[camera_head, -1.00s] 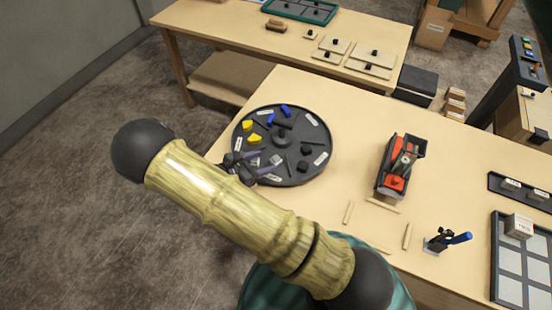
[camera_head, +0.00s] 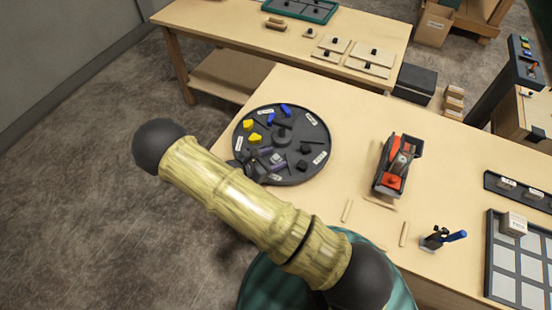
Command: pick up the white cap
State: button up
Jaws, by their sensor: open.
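The white cap (camera_head: 278,158) looks like a small pale piece on the lower left part of the round dark tray (camera_head: 318,165). My gripper (camera_head: 272,161) is over that part of the tray, with its dark purplish fingers open close around or beside the pale piece. The view is too small to tell whether they touch it. My arm comes in from the lower right and hides some of the tray's near left edge.
The tray also holds yellow pieces (camera_head: 250,125), blue pieces (camera_head: 286,111) and black pieces (camera_head: 304,147). A red and black device (camera_head: 397,165) stands to the right on the table (camera_head: 345,120). A blue-handled tool (camera_head: 452,237) stands nearer.

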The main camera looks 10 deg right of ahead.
aim_at(273, 161)
jog(key=c, duration=1)
jog(key=shift+r, duration=0.1)
jog(key=shift+c, duration=0.2)
notch_tip(273, 161, up, 10)
jog(key=b, duration=0.2)
dwell(0.4)
